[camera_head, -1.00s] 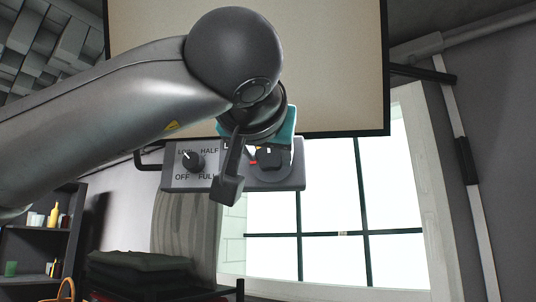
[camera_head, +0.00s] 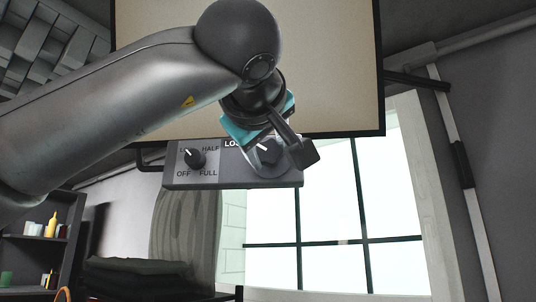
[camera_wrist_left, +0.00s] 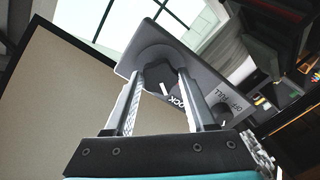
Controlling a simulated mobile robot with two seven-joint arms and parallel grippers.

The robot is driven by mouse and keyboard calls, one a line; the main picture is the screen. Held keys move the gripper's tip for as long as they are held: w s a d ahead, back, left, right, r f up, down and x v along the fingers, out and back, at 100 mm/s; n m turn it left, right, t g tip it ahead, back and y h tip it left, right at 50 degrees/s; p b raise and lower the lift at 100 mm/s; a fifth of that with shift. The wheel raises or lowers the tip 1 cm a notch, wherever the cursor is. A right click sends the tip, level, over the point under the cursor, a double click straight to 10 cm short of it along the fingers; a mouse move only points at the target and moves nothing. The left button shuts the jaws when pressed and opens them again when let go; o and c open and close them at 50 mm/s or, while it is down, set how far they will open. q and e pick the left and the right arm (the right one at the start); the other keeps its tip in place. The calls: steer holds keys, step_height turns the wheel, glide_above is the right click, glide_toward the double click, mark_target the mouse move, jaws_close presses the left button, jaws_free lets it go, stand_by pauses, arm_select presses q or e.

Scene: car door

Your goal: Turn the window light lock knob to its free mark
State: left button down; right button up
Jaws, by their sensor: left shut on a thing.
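The lock knob (camera_head: 267,153) is a dark round knob on the right part of a grey control panel (camera_head: 232,180). Its white pointer line points to the upper left in the head view. My left gripper (camera_head: 270,149) is at the panel, with its fingers around this knob. The left wrist view shows the knob (camera_wrist_left: 160,74) held between the two fingers (camera_wrist_left: 158,84). The lettering by the knob is partly covered; "LO" shows in the head view and "OCK" in the wrist view. I cannot read a free mark. My right gripper is out of view.
A second knob (camera_head: 195,158) sits on the panel's left part, with HALF, OFF and FULL around it. A large beige board (camera_head: 330,70) hangs above the panel. A bright window (camera_head: 330,210) is behind, and a shelf (camera_head: 40,240) stands at the lower left.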

arm_select(q)
steer(key=n+b, duration=0.2)
steer(key=n, duration=0.4)
steer(key=shift+n, duration=0.4)
stand_by(0.4)
steer(key=shift+c, duration=1.1)
jaws_free()
steer(key=s+a+b, duration=0.1)
steer(key=s+b, duration=0.2)
steer(key=s, duration=1.2)
steer(key=shift+s+a, duration=0.15)
steer(key=shift+a, duration=0.25)
